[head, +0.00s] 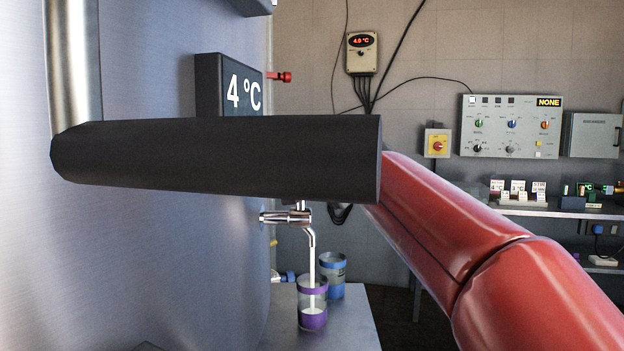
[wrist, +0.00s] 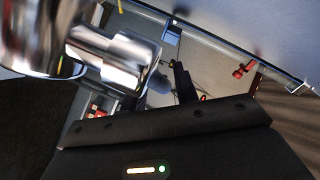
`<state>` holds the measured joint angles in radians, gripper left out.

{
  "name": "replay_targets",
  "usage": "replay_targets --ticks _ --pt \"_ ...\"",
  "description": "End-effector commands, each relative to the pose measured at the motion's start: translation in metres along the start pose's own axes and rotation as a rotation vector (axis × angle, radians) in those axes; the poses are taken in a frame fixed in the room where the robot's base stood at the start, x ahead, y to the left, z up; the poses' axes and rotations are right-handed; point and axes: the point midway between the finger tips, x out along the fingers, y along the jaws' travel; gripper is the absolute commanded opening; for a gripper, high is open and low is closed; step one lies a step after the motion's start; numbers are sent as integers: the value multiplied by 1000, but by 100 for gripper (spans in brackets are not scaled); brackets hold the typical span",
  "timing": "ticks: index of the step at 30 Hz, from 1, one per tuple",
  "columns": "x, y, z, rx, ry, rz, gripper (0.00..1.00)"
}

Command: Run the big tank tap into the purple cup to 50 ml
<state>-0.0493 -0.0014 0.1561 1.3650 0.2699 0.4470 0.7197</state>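The big steel tank (head: 180,260) fills the left of the head view. Its small chrome tap (head: 290,217) has a down-bent spout. A white stream runs from the spout into the purple-banded clear cup (head: 313,302), which stands upright below it. White liquid lies low in the cup; its graduation marks are too small to read. My gripper (wrist: 170,110) shows in the wrist view as a dark body close to blurred chrome metalwork. Its fingertips are not clear, so its opening cannot be told. In the head view it is hidden.
A thick black horizontal cylinder (head: 215,160) crosses above the tap. A blue-banded cup (head: 333,275) stands just behind the purple cup on the metal stand (head: 350,328). A 4 °C sign (head: 235,88) is above. A control panel (head: 510,125) and shelf (head: 560,211) are at right.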

Motion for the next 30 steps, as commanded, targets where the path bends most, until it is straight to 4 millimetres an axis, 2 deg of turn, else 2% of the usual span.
replay_targets --ticks 3,12,24,30 --pt "0 0 0 0 0 0 41" --pt "-4 0 0 -1 1 -1 41" --pt "-65 0 0 -1 2 -2 41" --pt "-78 0 0 0 0 0 41"
